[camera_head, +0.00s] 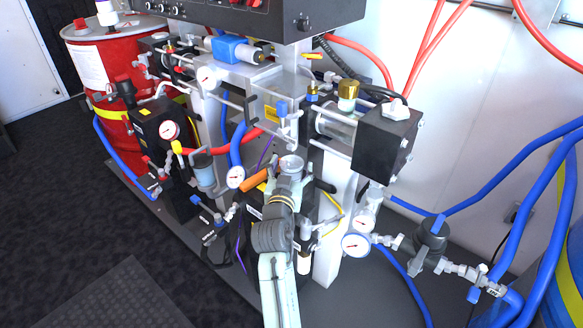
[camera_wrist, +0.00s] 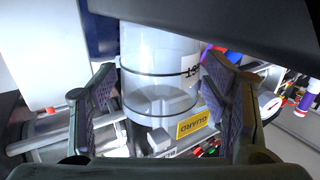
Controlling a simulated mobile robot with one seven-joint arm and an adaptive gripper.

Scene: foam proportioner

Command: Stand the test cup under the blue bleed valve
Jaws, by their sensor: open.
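In the wrist view a clear cylindrical cup (camera_wrist: 158,85), with dark rings and a partly hidden label that seems to read TEST, stands between the fingers of my gripper (camera_wrist: 160,78). My gripper is open, with one finger on each side of the cup; whether either touches it I cannot tell. In the head view my arm reaches up the middle in front of the machine, and its fingers cannot be made out. A small blue handle (camera_head: 281,107) beside a yellow label may be the bleed valve; several other blue handles show, so I cannot be sure.
Gauges, pipes and hoses crowd both sides of my arm. A black block (camera_head: 386,140) is at upper right, a red drum (camera_head: 105,65) at left. Dark floor at lower left is clear.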

